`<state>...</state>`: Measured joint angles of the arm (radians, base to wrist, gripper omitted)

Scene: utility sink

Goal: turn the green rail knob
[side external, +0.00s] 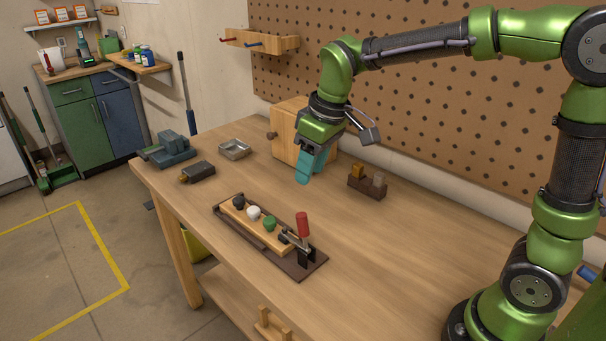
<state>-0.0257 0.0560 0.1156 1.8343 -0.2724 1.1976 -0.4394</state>
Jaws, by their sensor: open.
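The green rail knob (269,223) sits on a light wooden rail (262,236) on the workbench. A white knob (253,212) and a dark knob (239,202) stand on the same rail to its left. The rail lies on a dark base (308,268) with a red-handled clamp (302,228) at its right end. My gripper (303,180) has teal fingers and is open. It hangs above the bench, behind and to the right of the green knob, apart from it. Its fingers overlap in this view, and nothing shows between them.
A wooden box (288,128) stands behind my gripper. A brown block holder (367,187) is to its right. A metal tray (234,150), a dark tool (198,171) and a grey vise (168,150) lie at the left. The bench is clear right of the rail.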

